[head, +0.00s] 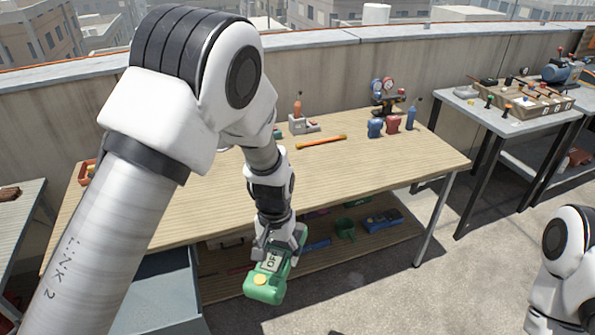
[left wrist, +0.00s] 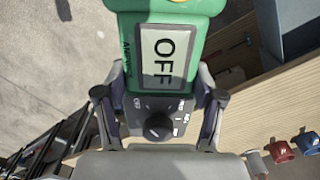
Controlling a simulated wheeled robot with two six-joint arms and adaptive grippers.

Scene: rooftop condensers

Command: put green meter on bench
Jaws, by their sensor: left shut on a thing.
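The green meter (head: 266,281) hangs in my left gripper (head: 278,243), in front of the near edge of the wooden bench (head: 392,168). In the left wrist view the meter (left wrist: 193,72) shows a display reading OFF and a dark dial, and the fingers of my left gripper (left wrist: 160,110) close on its two sides. The bench also shows in the left wrist view (left wrist: 262,112). Part of my right arm is at the lower right of the head view; its gripper is out of the picture.
A lower shelf (head: 345,248) holds tools. A grey side table (head: 510,118) stands right.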

